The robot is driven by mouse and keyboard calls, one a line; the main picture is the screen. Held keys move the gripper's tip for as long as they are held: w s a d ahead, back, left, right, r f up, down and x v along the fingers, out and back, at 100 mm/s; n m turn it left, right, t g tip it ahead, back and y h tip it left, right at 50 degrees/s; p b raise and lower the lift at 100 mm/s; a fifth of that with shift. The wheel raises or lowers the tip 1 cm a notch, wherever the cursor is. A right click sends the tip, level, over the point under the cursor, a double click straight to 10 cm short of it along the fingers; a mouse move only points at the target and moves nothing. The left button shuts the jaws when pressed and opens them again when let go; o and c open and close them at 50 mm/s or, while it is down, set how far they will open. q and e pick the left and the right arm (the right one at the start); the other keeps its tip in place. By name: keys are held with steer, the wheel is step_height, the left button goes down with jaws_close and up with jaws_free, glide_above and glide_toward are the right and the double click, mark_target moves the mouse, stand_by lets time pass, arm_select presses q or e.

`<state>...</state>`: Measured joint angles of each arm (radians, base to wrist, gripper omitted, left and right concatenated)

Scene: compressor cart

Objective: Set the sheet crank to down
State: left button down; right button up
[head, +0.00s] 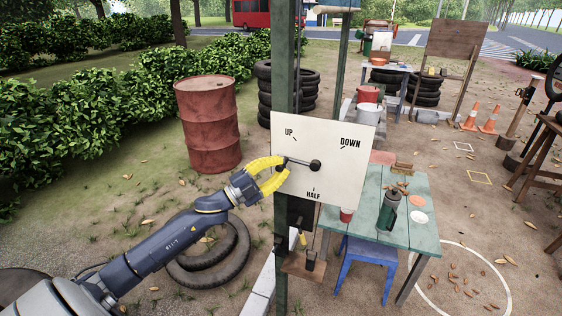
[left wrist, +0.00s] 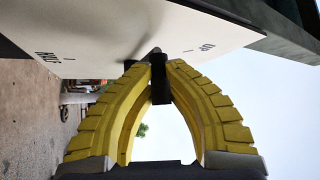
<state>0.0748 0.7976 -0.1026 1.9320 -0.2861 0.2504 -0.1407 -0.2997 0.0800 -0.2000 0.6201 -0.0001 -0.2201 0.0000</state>
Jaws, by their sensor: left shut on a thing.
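The white sheet (head: 345,130) is fixed to a green post and carries the printed marks UP, DOWN and HALF. The dark sheet crank (head: 303,163) has its hub near the middle of the sheet. Its arm points left, just below the UP mark and away from DOWN at the upper right. My left gripper (head: 283,168) has its yellow fingers closed at the crank's outer end. In the left wrist view the fingertips (left wrist: 161,72) pinch the dark crank handle (left wrist: 161,92), close to the sheet (left wrist: 110,35). My right gripper is not in view.
The green post (head: 284,70) stands directly behind my left gripper. A green table (head: 405,232) with a bottle (head: 389,210) and a red cup (head: 346,215) is below right. A rusty barrel (head: 208,125) stands behind my left arm, and tyres (head: 212,255) lie below it.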

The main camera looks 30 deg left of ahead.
arm_select(q)
steer(key=shift+d+f+n+t+y, duration=0.25)
steer(key=shift+f+n+t+y, duration=0.15)
steer(key=shift+f+n+t, duration=0.75)
steer(key=shift+d+f+g, duration=0.1)
steer(key=shift+f+g, duration=0.1)
steer(key=shift+g, duration=0.05)
steer(key=c, duration=1.6)
jaws_free()
steer(key=shift+d, duration=0.15)
steer(key=o, duration=0.3)
steer(key=shift+a, duration=0.2)
steer(key=v, duration=1.2)
